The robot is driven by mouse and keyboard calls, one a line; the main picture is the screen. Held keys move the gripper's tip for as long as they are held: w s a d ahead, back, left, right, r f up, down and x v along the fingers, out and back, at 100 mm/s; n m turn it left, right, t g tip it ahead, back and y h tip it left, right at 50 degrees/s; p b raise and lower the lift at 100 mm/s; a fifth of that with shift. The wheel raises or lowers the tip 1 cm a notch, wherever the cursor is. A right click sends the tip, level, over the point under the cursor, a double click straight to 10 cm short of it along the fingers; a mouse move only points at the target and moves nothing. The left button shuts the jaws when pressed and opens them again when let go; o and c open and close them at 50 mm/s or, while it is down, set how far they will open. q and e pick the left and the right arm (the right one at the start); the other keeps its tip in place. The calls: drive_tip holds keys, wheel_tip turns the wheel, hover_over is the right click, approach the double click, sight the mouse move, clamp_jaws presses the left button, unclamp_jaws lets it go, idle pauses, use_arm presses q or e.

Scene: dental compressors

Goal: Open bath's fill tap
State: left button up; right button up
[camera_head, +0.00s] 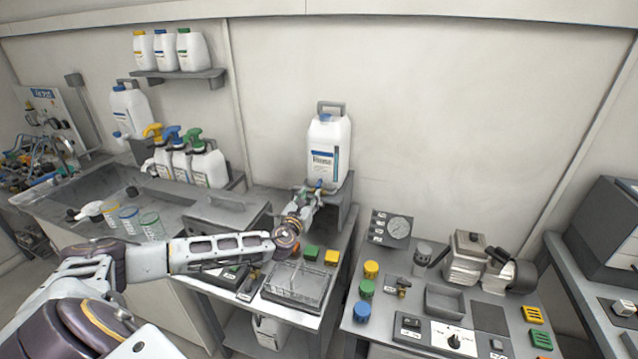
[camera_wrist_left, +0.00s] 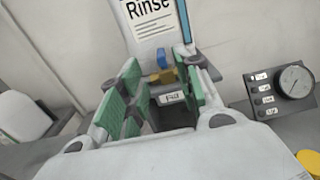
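The fill tap has a small blue lever (camera_wrist_left: 162,60) on a brass body (camera_wrist_left: 167,76), above a small label (camera_wrist_left: 172,98) that seems to read "Fill". It sits below the white Rinse container (camera_head: 329,150), which stands on a grey bracket (camera_head: 343,205) against the wall. My left gripper (camera_head: 314,190) is at the tap. In the left wrist view its green-padded fingers (camera_wrist_left: 163,88) are apart, with the tap showing between their tips. I cannot tell whether a finger touches it. A grey lidded box (camera_head: 228,210), perhaps the bath, is left of the gripper. My right gripper is not in view.
Below my left arm are a wire basket (camera_head: 297,287) and green and yellow blocks (camera_head: 331,257). Right of the bracket are a gauge panel (camera_head: 392,228) and coloured knobs (camera_head: 370,269). Spray bottles (camera_head: 190,163) stand behind the sink on the left.

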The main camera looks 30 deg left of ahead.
sight(317, 186)
use_arm(q)
drive_tip(key=shift+p+x, duration=0.45)
drive_tip(key=shift+x, duration=4.65)
clamp_jaws()
